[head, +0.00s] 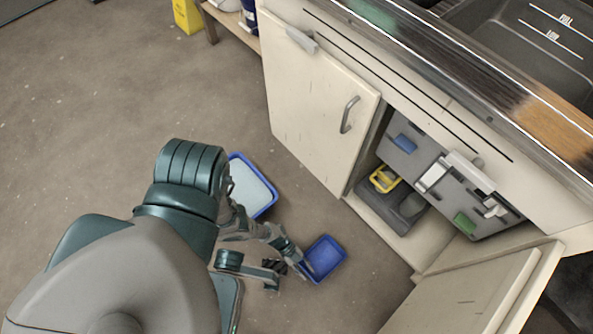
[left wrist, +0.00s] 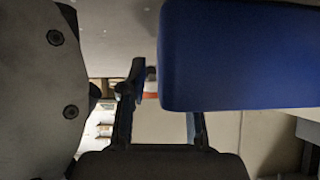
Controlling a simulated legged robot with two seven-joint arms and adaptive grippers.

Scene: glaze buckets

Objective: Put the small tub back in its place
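The small blue tub (head: 328,252) shows in the head view low in front of the open cabinet. Its inside looks empty. In the left wrist view its blue side (left wrist: 240,55) fills the upper right, close to the camera. My left gripper (head: 288,262) is at the tub's left edge. In the left wrist view one finger stands just left of the tub with a narrow gap between them. The other finger's tip is hidden behind the tub. The fingers stand apart, and I see no firm hold. My right gripper is not in view.
A larger blue tub with pale contents (head: 252,188) is partly hidden behind my arm. A yellow-handled item (head: 384,179) sits inside. A yellow object (head: 187,15) stands far left. Floor at left is clear.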

